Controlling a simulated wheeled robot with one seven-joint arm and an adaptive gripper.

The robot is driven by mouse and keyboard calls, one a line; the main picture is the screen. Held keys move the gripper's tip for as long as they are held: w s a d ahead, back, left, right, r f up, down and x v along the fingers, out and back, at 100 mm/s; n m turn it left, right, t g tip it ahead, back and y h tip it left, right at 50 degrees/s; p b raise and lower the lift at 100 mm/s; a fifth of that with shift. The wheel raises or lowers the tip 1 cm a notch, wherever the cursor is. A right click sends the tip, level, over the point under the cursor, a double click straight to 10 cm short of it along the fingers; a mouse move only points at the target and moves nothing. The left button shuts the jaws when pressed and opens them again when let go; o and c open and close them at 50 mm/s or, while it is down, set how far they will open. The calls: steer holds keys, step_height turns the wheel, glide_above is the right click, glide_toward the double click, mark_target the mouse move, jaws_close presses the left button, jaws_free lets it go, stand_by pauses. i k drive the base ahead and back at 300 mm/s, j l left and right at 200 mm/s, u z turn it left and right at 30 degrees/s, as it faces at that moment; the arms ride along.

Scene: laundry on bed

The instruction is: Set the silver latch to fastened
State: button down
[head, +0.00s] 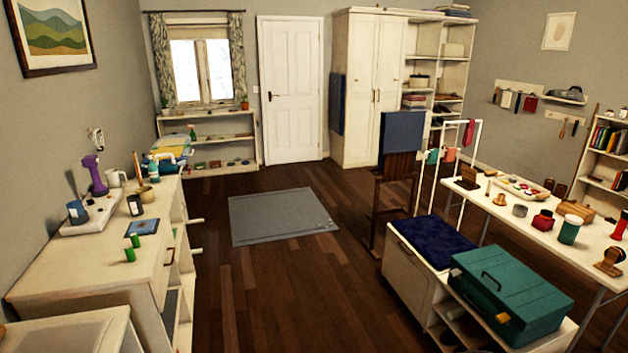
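I cannot make out a silver latch for certain in the head view. A teal case (520,292) with a dark handle lies shut on the low white bench at the lower right. A small yellow piece (502,317) shows on its front, and a small dark piece shows near its left end. A small white and grey fitting (96,140) is on the left wall, too small to identify. My gripper is not in view.
A dark wooden stand (388,205) rises beside the bench. The middle floor is clear.

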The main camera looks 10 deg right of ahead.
mark_target(457, 272)
steer(key=i+l+z, duration=0.35)
steer(key=i, duration=0.6)
steer(key=i+z, duration=0.3)
steer(key=i, duration=0.65)
steer(key=i+l+u, duration=0.1)
steer(key=i+l, duration=0.2)
steer(key=i, duration=0.2)
